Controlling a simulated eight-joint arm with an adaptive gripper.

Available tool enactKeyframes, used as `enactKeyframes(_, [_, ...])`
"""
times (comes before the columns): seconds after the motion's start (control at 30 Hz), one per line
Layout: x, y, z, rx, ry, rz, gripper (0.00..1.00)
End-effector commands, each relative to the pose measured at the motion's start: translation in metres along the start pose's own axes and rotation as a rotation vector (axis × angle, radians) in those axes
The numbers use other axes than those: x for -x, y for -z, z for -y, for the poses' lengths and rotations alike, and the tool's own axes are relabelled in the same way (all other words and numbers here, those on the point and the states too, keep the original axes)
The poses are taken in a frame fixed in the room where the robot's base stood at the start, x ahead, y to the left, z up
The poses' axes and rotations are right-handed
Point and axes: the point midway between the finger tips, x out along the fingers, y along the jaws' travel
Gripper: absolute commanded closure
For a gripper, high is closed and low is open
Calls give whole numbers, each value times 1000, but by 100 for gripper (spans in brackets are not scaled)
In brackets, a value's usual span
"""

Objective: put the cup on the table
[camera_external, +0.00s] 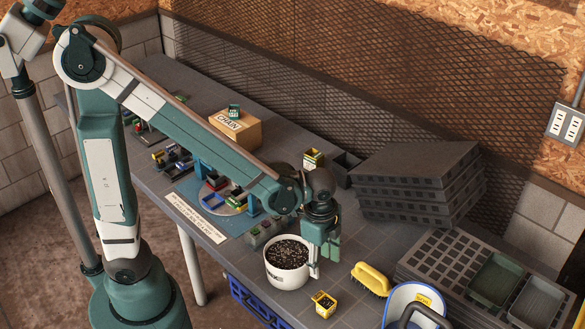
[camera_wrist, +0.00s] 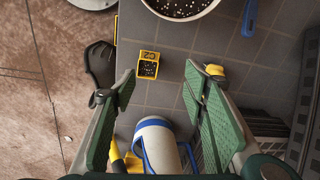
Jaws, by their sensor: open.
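A small yellow cup (camera_external: 323,303) with dark contents stands upright on the grey table (camera_external: 209,258) near its front edge. In the wrist view the yellow cup (camera_wrist: 148,66) shows from above, beyond and between my spread fingertips, touching neither. My gripper (camera_external: 322,262) is open and empty, pointing down beside the white bucket, above and behind the cup. Both green-padded fingers of the gripper (camera_wrist: 160,82) show in the wrist view with a clear gap between them. A similar yellow cup (camera_external: 313,158) stands farther back, partly hidden by my arm.
A white bucket of dark soil (camera_external: 288,258) stands left of the gripper. A yellow brush (camera_external: 370,278) and a white-and-blue container (camera_external: 415,300) lie to the right. Stacked black trays (camera_external: 415,175) fill the back right. A labelled box (camera_external: 236,128) stands behind.

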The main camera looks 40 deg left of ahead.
Motion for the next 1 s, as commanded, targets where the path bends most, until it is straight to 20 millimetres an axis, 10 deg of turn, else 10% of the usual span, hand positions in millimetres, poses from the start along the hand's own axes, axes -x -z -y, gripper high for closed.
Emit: enactKeyframes(1.0, [121, -175, 46, 771, 232, -219, 56])
